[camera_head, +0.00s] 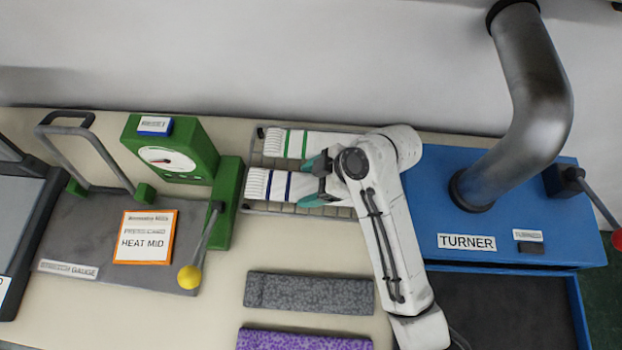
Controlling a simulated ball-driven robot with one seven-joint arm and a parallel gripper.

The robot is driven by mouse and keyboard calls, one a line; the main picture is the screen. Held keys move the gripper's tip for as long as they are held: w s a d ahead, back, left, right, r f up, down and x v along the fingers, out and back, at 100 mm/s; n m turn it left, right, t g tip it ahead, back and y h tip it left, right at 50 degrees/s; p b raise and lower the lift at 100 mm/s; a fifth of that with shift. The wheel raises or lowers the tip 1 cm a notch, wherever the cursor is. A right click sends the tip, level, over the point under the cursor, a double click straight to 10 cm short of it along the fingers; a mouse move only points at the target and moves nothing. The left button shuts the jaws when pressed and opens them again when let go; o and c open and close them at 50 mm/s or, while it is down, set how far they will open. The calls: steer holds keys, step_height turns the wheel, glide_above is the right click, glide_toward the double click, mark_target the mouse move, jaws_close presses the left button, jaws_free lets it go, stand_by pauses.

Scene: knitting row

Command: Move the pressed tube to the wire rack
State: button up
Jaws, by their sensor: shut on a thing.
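The wire rack (256,207) lies on the table between the green gauge machine and the blue turner. Two white knitted tubes are over it. The nearer tube, with dark blue stripes (262,185), reaches from the rack's left side to my gripper. The farther tube, with green stripes (271,143), lies along the rack's back, partly hidden by my arm. My gripper (318,183) is shut on the blue-striped tube near its right part. I cannot tell whether this tube rests on the wires or is just above them.
The green gauge (182,150) with a yellow-knobbed lever (190,276) stands left of the rack. The blue turner (450,180) with its metal pipe (535,90) is at right. A grey knitted piece (310,293) and a purple one (300,340) lie in front, with bare table around them.

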steer(key=o, duration=1.1)
steer(key=v, duration=1.2)
